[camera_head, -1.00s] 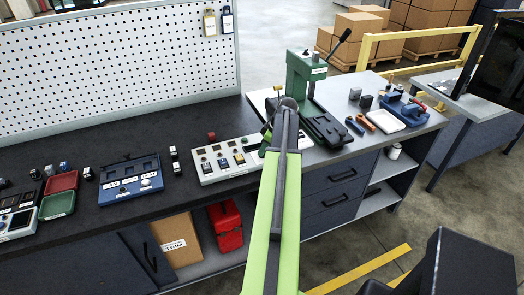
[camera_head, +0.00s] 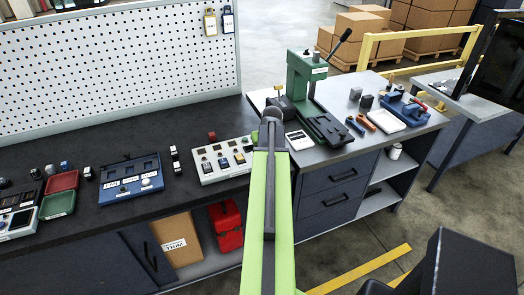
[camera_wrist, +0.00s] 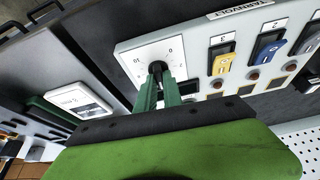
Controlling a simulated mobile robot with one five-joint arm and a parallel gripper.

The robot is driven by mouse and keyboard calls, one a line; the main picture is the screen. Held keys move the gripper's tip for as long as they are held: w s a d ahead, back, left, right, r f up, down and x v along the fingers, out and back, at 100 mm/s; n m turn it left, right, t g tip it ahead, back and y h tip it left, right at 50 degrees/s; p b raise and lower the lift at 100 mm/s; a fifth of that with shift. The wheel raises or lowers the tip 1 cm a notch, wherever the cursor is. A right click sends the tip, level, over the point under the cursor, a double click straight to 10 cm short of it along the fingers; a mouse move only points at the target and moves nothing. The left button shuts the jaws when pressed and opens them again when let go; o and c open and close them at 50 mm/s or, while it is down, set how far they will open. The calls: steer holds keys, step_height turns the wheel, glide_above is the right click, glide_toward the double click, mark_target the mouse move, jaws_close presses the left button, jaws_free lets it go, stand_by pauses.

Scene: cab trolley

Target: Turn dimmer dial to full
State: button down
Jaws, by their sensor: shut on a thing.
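The dimmer dial (camera_wrist: 156,67) is a small dark knob on a white square plate marked 0 and 10, at one end of a light control panel (camera_wrist: 135,52). In the wrist view my gripper (camera_wrist: 160,80) has its green fingers closed around the knob. The fingers cover part of the knob, and I cannot read its exact setting. In the head view the panel (camera_head: 205,178) lies on the bench, and my arm hides its right end, the dial and my gripper.
Coloured rocker switches (camera_wrist: 268,47) line the same panel beside the dial. A white-faced device (camera_head: 299,140) and a green press (camera_head: 302,75) stand right of my arm. A blue switch box (camera_head: 130,180) sits to the left. A pegboard (camera_head: 110,60) stands behind.

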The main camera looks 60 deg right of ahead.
steer(key=m+g, duration=0.1)
steer(key=m, duration=0.2)
steer(key=shift+a+m+h, duration=0.1)
steer(key=shift+m+h, duration=0.3)
steer(key=m+g, duration=0.1)
steer(key=m, duration=0.2)
steer(key=shift+w+m+g, duration=0.15)
steer(key=shift+m+g, duration=0.15)
steer(key=m+g, duration=0.1)
steer(key=m, duration=0.2)
steer(key=m+g, duration=0.1)
steer(key=m, duration=0.2)
steer(key=shift+w, duration=0.2)
steer(key=m+g, duration=0.1)
steer(key=m, duration=0.2)
steer(key=m+g+y, duration=0.1)
steer(key=m, duration=0.2)
steer(key=shift+w+m, duration=0.1)
steer(key=shift+m, duration=0.2)
steer(key=m+y, duration=0.1)
steer(key=m, duration=0.2)
steer(key=m+g+y, duration=0.1)
steer(key=m, duration=0.2)
steer(key=c, duration=1.5)
jaws_free()
steer(key=shift+d, duration=0.2)
